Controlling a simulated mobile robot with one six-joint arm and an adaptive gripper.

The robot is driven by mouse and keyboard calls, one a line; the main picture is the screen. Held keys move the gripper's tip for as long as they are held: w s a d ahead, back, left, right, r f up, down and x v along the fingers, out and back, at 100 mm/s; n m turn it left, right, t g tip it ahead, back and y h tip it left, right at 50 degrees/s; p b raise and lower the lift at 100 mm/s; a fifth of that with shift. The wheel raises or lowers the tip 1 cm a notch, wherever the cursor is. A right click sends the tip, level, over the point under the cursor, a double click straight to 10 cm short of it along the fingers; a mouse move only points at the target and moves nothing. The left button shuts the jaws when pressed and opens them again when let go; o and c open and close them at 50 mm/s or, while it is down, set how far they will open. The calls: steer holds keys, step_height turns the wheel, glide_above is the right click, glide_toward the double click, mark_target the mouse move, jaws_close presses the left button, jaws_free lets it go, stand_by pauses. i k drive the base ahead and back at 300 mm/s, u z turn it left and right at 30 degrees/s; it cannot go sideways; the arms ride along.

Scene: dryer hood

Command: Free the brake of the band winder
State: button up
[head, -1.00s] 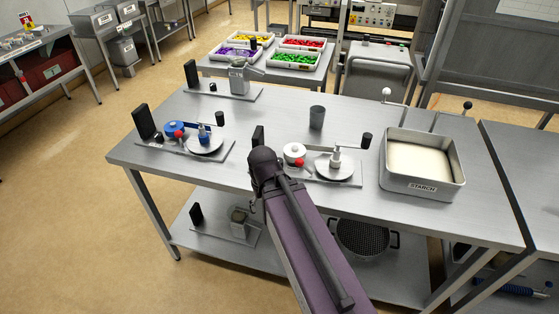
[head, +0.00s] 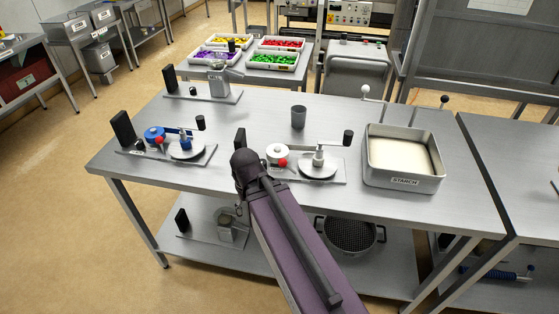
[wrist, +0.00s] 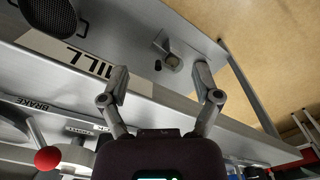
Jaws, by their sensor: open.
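Two similar crank devices stand on the steel table (head: 240,118); no label readable here tells me which is the band winder. The left one has a blue spool (head: 154,133), a red ball knob (head: 159,140) and a crank disc. The middle one has a white spool (head: 277,150), a red knob (head: 283,162) and a crank disc (head: 318,167). In the wrist view a red knob (wrist: 47,158) on a lever is beside a "BRAKE" label (wrist: 28,104). My gripper (wrist: 160,78) is open and empty, pointing past the table's front edge; my arm hides its fingers in the head view.
A starch tray (head: 404,181) stands at the table's right, with a grey cup (head: 298,117) behind the middle device. Another device (head: 217,82) stands at the back left. The lower shelf holds a sieve (head: 350,236) and a small device (head: 226,233). Bins (head: 273,61) stand behind.

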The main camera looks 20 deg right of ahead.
mark_target(282, 163)
steer(key=z, duration=0.9)
steer(key=k, duration=1.15)
steer(key=u, duration=0.8)
